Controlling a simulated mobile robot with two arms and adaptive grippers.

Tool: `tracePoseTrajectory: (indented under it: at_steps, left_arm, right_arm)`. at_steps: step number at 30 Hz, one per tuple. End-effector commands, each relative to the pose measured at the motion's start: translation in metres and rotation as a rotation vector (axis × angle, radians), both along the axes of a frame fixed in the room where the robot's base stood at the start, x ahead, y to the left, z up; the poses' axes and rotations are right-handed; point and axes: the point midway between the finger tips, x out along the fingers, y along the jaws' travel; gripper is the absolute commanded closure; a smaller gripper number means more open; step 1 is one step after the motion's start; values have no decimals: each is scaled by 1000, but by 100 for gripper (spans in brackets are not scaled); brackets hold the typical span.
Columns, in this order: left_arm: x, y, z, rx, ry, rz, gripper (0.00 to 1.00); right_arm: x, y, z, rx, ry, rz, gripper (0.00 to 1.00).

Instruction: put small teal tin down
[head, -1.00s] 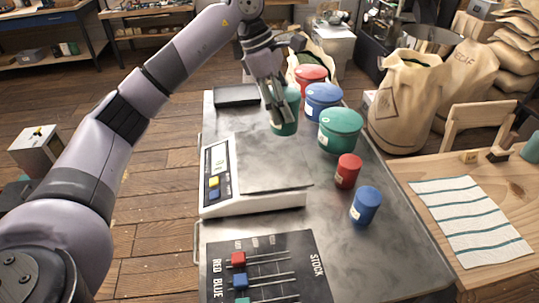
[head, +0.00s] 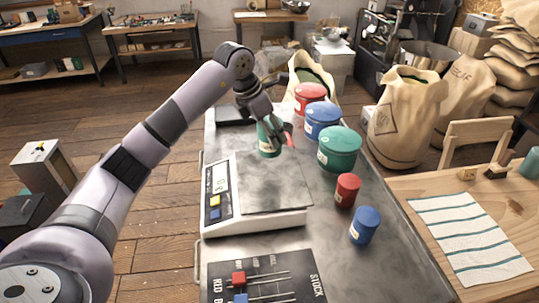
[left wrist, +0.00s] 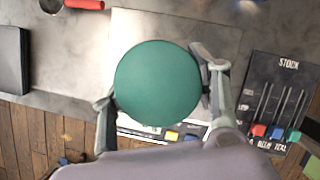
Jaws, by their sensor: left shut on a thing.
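My left gripper (head: 268,128) is shut on the small teal tin (head: 268,143), which is upright with its label partly showing. In the head view the tin is at the back edge of the scale's plate (head: 275,182). In the left wrist view the tin's round teal lid (left wrist: 158,83) lies between the two fingers (left wrist: 155,85) and covers part of the scale plate (left wrist: 130,30). I cannot tell the gap between the tin's base and the plate. My right gripper is not in view.
Right of the scale stand large red (head: 309,95), blue (head: 322,122) and green (head: 340,150) tins, then small red (head: 347,190) and blue (head: 364,226) tins. A red-handled scoop (left wrist: 85,4) lies behind the scale. The stock board (head: 270,285) is in front.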

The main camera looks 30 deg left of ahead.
Motion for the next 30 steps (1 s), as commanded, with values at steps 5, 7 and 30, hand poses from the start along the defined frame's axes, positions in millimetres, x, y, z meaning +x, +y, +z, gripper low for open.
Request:
tracePoseTrajectory:
  at_steps: [5, 7, 30]
  left_arm:
    - [-1, -1, -37, -2, 2, -2, 75]
    - [0, -1, -46, -2, 0, -1, 75]
    - [0, 0, -95, 0, -2, -2, 75]
  right_arm:
    - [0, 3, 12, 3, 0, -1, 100]
    - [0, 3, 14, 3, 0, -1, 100]
    - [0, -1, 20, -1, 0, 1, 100]
